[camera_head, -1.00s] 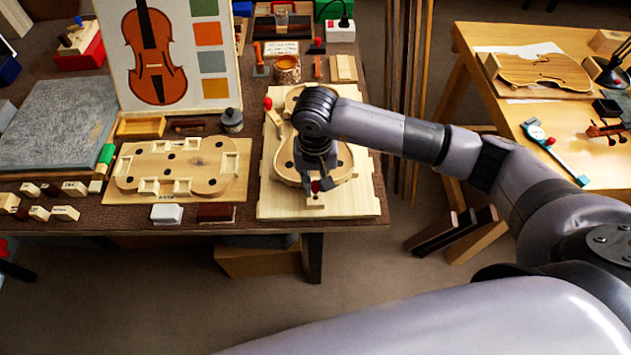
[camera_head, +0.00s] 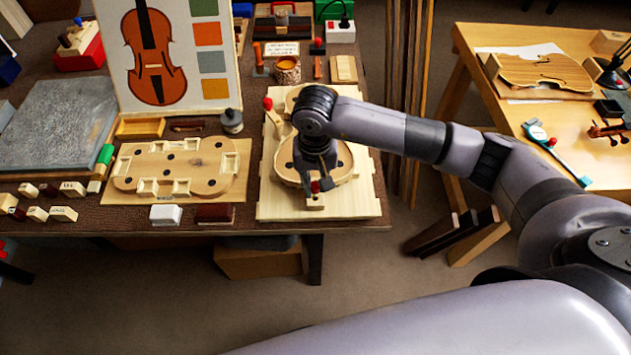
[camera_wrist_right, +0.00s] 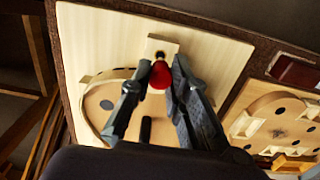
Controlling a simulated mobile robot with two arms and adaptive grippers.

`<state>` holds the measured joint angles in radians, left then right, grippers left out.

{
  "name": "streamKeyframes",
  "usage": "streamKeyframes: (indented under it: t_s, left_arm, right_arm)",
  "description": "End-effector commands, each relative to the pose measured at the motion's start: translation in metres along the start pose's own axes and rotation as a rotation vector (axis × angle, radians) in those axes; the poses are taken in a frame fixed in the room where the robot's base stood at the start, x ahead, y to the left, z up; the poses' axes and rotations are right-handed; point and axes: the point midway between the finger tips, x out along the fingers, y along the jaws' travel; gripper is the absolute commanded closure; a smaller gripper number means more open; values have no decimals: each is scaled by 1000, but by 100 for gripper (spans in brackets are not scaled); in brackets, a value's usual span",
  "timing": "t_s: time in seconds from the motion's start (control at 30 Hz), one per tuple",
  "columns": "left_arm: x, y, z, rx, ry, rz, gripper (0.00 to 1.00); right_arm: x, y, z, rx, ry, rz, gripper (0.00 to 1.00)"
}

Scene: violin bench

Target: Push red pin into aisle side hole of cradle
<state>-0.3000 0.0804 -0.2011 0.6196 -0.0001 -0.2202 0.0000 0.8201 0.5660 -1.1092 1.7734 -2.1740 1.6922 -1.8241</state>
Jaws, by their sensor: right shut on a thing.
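The cradle (camera_head: 354,203) is a pale wooden board at the right end of the dark bench, with a violin-shaped body (camera_head: 343,172) on it. My right gripper (camera_head: 323,186) points down over its near edge. It is shut on the red pin (camera_wrist_right: 160,76), whose red head shows between the fingertips in the right wrist view. The pin is beside a small wooden block (camera_wrist_right: 161,45) with a dark hole, at the cradle's near edge. The pin's tip is hidden, so I cannot tell how deep it sits. My left gripper is not in view.
Another red-headed piece (camera_head: 268,103) stands at the cradle's far left corner. A violin-shaped template board (camera_head: 233,183) lies left of the cradle, with white and dark red blocks in front.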

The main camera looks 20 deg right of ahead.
Motion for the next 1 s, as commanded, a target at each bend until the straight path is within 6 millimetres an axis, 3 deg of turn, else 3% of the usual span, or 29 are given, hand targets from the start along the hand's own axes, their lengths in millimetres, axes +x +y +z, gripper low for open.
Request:
streamKeyframes:
  t_s: [1.0]
  left_arm:
    - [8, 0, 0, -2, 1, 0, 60]
  right_arm:
    - [0, 0, 0, 0, -1, 0, 100]
